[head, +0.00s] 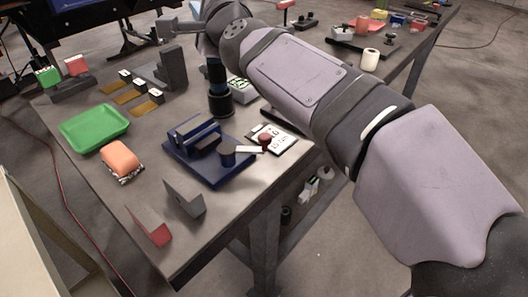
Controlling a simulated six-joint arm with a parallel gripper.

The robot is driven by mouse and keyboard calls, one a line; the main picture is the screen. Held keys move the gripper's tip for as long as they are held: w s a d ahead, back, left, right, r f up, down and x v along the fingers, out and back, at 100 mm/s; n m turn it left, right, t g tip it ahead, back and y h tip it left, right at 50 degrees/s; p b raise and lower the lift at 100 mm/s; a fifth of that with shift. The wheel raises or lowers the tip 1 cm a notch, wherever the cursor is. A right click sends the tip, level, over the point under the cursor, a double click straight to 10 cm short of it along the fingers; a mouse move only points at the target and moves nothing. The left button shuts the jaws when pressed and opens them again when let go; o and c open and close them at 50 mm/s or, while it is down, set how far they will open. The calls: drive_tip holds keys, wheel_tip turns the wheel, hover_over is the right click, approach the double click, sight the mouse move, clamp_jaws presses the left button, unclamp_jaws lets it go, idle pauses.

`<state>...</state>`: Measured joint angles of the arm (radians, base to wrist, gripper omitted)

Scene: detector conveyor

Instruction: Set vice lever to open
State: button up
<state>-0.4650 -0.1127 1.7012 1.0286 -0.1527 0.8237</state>
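The blue vice (207,153) sits on the grey workbench, right of its middle, with its jaws toward the back left. Its lever (248,150) is a pale bar that runs right from a dark round hub and ends in a dark red knob (265,140). A white marked plate (281,141) lies beside and partly behind the knob; its marks are too small to read. My arm reaches in from the right. My gripper (168,28) seems to be at the arm's far end, top left, well away from the lever. Its fingers are not clear.
A green tray (94,129), an orange block (119,157) and two angled plates, grey (185,198) and red (149,227), lie left and front of the vice. A dark cylinder (220,103) stands behind it. The workbench's front corner (170,270) is bare.

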drive_tip(key=s+m+t+h+b, duration=0.25)
drive_tip(key=s+m+b, duration=0.3)
drive_tip(key=b, duration=0.45)
drive_tip(key=m+h+b, duration=0.5)
drive_tip(key=m+b, duration=0.6)
drive_tip(key=b, duration=0.8)
hover_over(265, 143)
drive_tip(key=w+a, duration=0.2)
drive_tip(key=a, duration=0.1)
wheel_tip(265, 143, down, 10)
drive_tip(key=r, duration=0.1)
drive_tip(key=s+d+f+b, duration=0.1)
drive_tip(key=f+b, duration=0.1)
drive_tip(key=f, duration=0.2)
drive_tip(key=s+d+f+m+g+b, duration=0.1)
drive_tip(key=f+b, duration=0.2)
drive_tip(key=f, duration=0.1)
drive_tip(key=s+d+f+m+g+b, duration=0.1)
drive_tip(key=s+f+b, duration=0.1)
drive_tip(key=f+b, duration=0.1)
drive_tip(key=shift+f+m+y, duration=0.25)
drive_tip(key=shift+f+y, duration=0.1)
drive_tip(key=shift+f, duration=0.05)
drive_tip(key=shift+w+r, duration=0.1)
